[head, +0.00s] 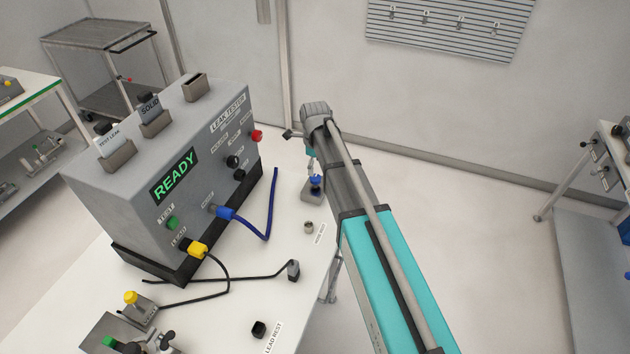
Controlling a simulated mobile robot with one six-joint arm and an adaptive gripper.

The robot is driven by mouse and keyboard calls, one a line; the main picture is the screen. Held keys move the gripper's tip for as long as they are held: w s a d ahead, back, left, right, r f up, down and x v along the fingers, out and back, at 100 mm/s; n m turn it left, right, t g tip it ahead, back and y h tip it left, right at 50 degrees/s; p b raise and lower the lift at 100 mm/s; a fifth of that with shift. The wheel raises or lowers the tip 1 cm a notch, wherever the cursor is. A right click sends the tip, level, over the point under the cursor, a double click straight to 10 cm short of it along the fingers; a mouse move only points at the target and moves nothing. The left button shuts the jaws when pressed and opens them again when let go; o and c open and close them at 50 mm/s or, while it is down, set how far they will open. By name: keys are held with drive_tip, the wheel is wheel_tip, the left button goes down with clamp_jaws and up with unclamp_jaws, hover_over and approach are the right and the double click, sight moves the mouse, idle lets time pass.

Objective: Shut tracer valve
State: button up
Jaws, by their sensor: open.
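My arm reaches up from the bottom right over the right edge of the bench. Its end bends down behind the grey joint, and my gripper (312,170) shows only as a small part close above a blue knob (315,180). The knob sits on a small grey block (312,194). The gripper is open; its fingers are mostly hidden, and I cannot tell whether they touch the knob. A yellow knob (130,297) stands on another grey block at the front left. No readable label shows which knob is the tracer valve.
The grey leak tester (215,150) stands on the white bench (225,310), its screen reading READY. A blue hose (270,215) and a black lead (225,282) lie beside it. Open floor lies to the right.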

sight(315, 177)
drive_tip(key=shift+f+b, duration=2.15)
drive_tip(key=shift+f, duration=0.3)
drive_tip(key=shift+c, duration=0.3)
drive_tip(key=c, duration=1.1)
